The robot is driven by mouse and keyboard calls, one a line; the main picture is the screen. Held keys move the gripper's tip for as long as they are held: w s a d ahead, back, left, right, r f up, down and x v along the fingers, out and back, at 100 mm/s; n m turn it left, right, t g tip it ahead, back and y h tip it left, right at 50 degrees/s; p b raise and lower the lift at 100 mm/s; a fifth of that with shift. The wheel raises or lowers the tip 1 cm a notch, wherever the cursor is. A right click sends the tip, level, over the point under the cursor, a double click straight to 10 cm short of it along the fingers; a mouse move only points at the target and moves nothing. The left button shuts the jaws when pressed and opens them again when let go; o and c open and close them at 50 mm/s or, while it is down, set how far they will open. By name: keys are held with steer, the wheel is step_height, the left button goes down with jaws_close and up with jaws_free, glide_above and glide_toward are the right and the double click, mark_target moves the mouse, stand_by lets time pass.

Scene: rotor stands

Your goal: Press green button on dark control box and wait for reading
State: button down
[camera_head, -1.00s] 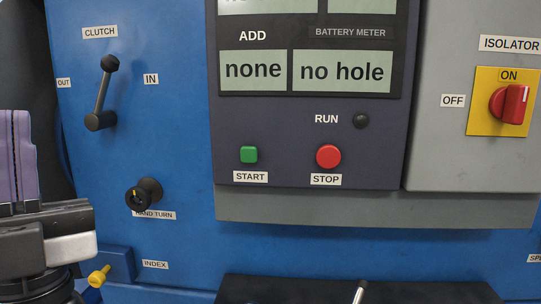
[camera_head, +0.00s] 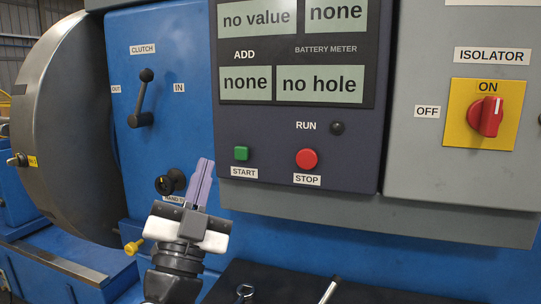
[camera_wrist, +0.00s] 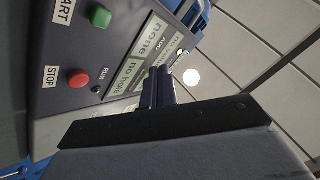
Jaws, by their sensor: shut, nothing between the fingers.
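The dark control box (camera_head: 268,180) is mounted on the blue machine. Its green button (camera_head: 241,153), labelled START, is at the lower left, beside the red STOP button (camera_head: 306,159). The displays read "no value" (camera_head: 257,19), "none", "none" and "no hole" (camera_head: 320,84). The RUN lamp (camera_head: 337,128) is dark. My gripper (camera_head: 205,164) is shut and empty, pointing up, to the left of and below the green button in the head view, apart from it in the picture. In the wrist view, the green button (camera_wrist: 100,16) and red button (camera_wrist: 78,78) show left of my fingers (camera_wrist: 158,85).
The clutch lever (camera_head: 142,98) and black hand-turn knob (camera_head: 170,182) stick out left of the box. A yellow index knob (camera_head: 133,246) is below. The grey isolator panel with a red switch (camera_head: 486,116) is at right. A dark tray (camera_head: 280,280) with tools lies below.

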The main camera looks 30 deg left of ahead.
mark_target(242, 153)
steer(key=shift+w+f, duration=0.25)
steer(key=shift+f, duration=0.25)
steer(key=shift+w+a+p, duration=0.15)
steer(key=shift+w+a, duration=0.15)
steer(key=shift+w, duration=1.15)
steer(key=shift+w+a+p, duration=0.2)
steer(key=shift+w+a, duration=0.15)
steer(key=shift+w, duration=1.05)
steer(key=shift+w+a+p, duration=0.15)
steer(key=shift+w+a, duration=0.15)
steer(key=shift+w, duration=1.15)
steer(key=shift+w+a, duration=0.1)
steer(key=shift+w, duration=0.3)
